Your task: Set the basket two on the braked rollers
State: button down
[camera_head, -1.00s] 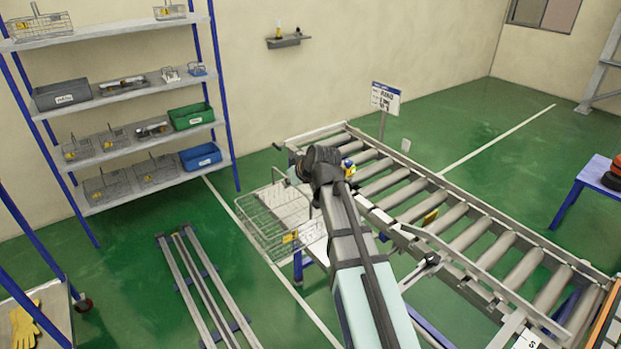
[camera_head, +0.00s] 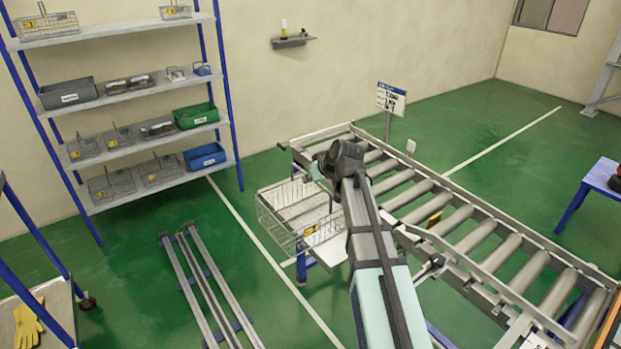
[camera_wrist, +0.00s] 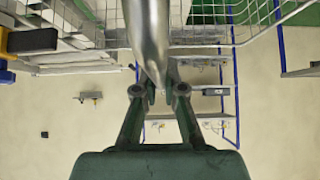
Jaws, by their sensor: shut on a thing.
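A wire basket (camera_head: 283,232) with a yellow tag hangs at the left side of the roller conveyor (camera_head: 405,194), near its far end. I cannot read the tag's number. In the wrist view the basket's wire mesh (camera_wrist: 205,38) spans the top. My gripper (camera_wrist: 163,90) is shut on a thick metal bar in front of the basket, which looks like its handle. In the head view my wrist hides the fingers and part of the near rollers. I cannot tell whether the basket's underside touches the conveyor. Which rollers are braked is not readable.
A sign (camera_head: 391,98) stands behind the conveyor. A shelf rack (camera_head: 130,95) with baskets and bins is at the left. Metal rails (camera_head: 205,290) lie on the floor. The conveyor rollers towards the right are mostly clear. A blue table (camera_head: 595,180) is at the far right.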

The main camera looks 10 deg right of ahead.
aim_at(326, 189)
jog(key=c, duration=1.3)
grip_release()
jog(key=shift+o, duration=0.2)
jog(key=shift+r, duration=0.1)
jog(key=b+v, duration=0.3)
jog(key=v, duration=0.8)
jog(key=shift+o, duration=0.4)
jog(key=shift+s+d+r, duration=0.15)
jog(key=shift+s+r, duration=0.15)
jog(key=shift+s, duration=0.05)
